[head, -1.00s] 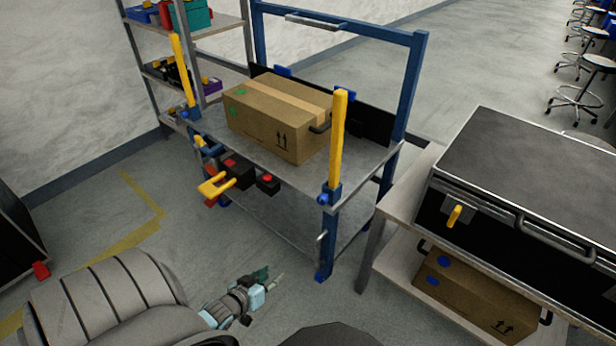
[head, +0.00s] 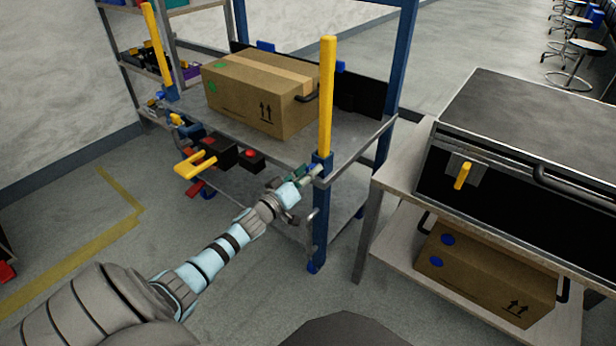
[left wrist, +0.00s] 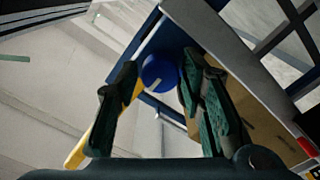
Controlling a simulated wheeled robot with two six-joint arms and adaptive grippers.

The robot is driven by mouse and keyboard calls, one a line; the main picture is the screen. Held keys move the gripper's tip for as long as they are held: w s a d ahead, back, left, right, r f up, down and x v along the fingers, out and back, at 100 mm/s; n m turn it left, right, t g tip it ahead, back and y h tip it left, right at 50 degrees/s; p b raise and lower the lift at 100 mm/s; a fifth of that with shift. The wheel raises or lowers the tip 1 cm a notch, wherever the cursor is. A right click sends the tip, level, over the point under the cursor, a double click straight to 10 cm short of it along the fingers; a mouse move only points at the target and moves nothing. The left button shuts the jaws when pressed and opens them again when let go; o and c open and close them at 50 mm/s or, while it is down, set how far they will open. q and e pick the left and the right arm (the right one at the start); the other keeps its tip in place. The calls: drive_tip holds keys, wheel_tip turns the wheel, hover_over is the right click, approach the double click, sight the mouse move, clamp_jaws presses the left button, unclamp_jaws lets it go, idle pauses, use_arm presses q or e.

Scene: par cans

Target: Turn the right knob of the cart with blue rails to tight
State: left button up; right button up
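The cart with blue rails (head: 318,235) stands in front of me. Its right yellow post (head: 326,100) rises from a blue bracket at the near right corner. The right knob (left wrist: 160,72) is round and blue with a white line on its face, in the left wrist view. My left gripper (head: 308,178) is at that corner in the head view and hides the knob there. In the left wrist view its fingers (left wrist: 155,98) are open, spread to either side of the knob; I cannot tell whether they touch it. My right gripper is not in view.
A cardboard box (head: 262,95) sits on the cart's top. A yellow handle (head: 195,165) and dark boxes with red parts stick out from the cart's front. A bench (head: 400,180) with a black unit stands close on the right.

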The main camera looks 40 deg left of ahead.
use_arm(q)
drive_tip(key=shift+w, duration=0.2)
drive_tip(key=shift+c, duration=0.3)
drive_tip(key=shift+a, duration=0.1)
clamp_jaws()
